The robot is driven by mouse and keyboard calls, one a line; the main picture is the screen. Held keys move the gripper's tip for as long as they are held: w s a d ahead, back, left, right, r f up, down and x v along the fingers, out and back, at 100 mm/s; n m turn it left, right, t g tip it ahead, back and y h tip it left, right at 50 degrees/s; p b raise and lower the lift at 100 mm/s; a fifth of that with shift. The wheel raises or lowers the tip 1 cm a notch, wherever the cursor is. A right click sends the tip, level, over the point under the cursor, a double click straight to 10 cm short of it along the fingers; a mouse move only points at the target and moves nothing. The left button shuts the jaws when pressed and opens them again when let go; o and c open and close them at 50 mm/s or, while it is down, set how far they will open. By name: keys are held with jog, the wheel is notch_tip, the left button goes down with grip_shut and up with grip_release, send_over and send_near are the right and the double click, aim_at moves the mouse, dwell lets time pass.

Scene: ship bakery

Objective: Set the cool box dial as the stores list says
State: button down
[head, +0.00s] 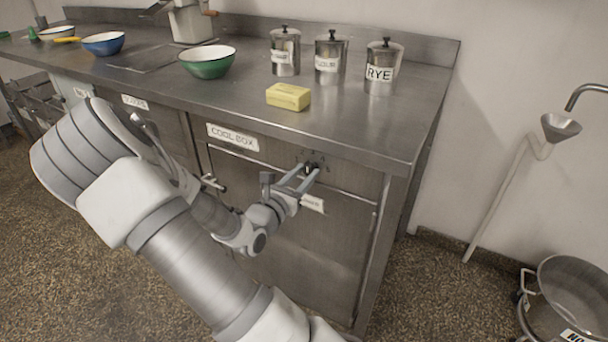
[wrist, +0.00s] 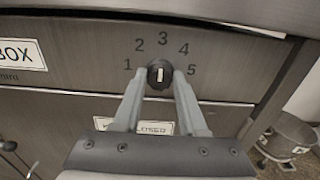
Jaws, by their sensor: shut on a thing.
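The cool box (head: 325,245) is a steel front under the counter, with a "COOL BOX" label (head: 232,137). Its dial (wrist: 159,75) is a small dark round knob with a pale pointer mark, ringed by the figures 1 to 5. The mark stands about upright, in line with the 3 at the top. My gripper (head: 309,168) is shut on the dial, one finger on each side, as the wrist view shows. A label below the dial (wrist: 157,128) reads "LOSED", its first part hidden by a finger. I see no readable stores list.
On the counter (head: 400,126) stand a yellow block (head: 288,97), a green bowl (head: 207,62), a blue bowl (head: 104,43) and lidded tins, one marked RYE (head: 382,72). A metal pot (head: 575,295) stands on the floor at right. A door handle (head: 212,183) juts out at left.

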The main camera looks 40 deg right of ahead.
jog(key=shift+r+n+p, duration=0.15)
jog(key=shift+n+p, duration=0.25)
jog(key=shift+p, duration=0.25)
jog(key=n+p, duration=0.2)
jog(key=p, duration=0.3)
jog(key=shift+r+n, duration=0.15)
jog(key=shift+n, duration=0.15)
jog(key=n+p, duration=0.3)
jog(key=p, duration=0.2)
jog(key=shift+n, duration=0.3)
jog(key=n+p, duration=0.4)
jog(key=p, duration=0.1)
jog(key=shift+a+f+n, duration=0.1)
jog(key=shift+f+n, duration=0.15)
jog(key=shift+n, duration=0.05)
jog(key=shift+f+n+p, duration=0.15)
jog(key=shift+n+p, duration=0.6)
jog(key=shift+n, duration=0.35)
jog(key=shift+f+n+p, duration=0.1)
jog(key=shift+n+p, duration=0.6)
jog(key=shift+n, duration=0.4)
jog(key=shift+c, duration=2.4)
grip_release()
jog(key=shift+w, duration=0.1)
